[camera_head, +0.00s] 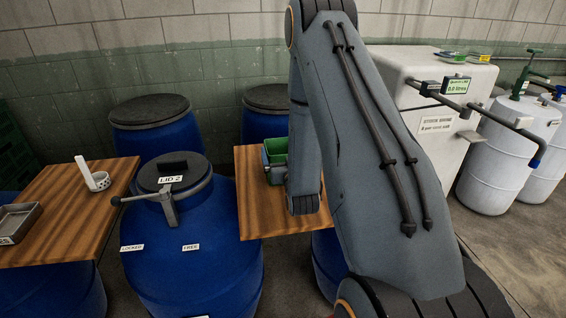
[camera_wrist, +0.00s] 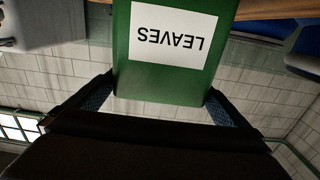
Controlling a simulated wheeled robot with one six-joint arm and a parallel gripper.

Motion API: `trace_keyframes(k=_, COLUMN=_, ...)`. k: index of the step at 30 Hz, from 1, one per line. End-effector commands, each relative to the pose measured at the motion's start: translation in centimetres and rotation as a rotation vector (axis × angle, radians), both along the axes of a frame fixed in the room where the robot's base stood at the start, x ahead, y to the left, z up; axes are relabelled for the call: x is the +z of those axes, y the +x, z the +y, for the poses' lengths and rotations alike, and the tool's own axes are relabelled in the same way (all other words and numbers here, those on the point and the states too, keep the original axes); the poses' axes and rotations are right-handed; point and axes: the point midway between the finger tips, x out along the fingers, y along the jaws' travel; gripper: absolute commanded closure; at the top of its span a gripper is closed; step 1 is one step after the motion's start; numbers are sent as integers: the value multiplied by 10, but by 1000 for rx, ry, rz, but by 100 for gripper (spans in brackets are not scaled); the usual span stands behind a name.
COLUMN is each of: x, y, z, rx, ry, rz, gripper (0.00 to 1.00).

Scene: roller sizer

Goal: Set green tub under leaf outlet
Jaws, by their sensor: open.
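The green tub (camera_head: 276,147) stands on the middle wooden board (camera_head: 262,213), partly hidden behind my arm in the head view. In the wrist view the green tub (camera_wrist: 135,79) appears upside down, with a white label (camera_wrist: 173,35) reading LEAVES. My gripper (camera_wrist: 160,88) is open, its two fingers on either side of the tub's near end. I cannot tell whether the fingers touch its sides. I cannot make out a leaf outlet.
A blue drum marked LID 2 (camera_head: 190,245) with a protruding lever (camera_head: 155,197) stands left of the board. A white cabinet (camera_head: 415,70) with pipes and white drums (camera_head: 497,160) stand right.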

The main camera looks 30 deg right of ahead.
Motion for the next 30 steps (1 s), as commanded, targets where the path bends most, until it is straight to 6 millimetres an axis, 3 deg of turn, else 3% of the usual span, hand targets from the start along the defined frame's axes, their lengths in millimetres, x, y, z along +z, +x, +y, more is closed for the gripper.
trace_keyframes(k=6, x=1, y=25, z=-7, rx=0, ry=0, rz=-1, gripper=0)
trace_keyframes(k=15, x=0, y=28, z=-7, rx=0, ry=0, rz=1, gripper=2)
trace_keyframes(k=24, x=0, y=28, z=-8, rx=0, ry=0, rz=-1, gripper=52)
trace_keyframes(k=30, x=1, y=28, z=-8, rx=0, ry=0, rz=-1, gripper=52)
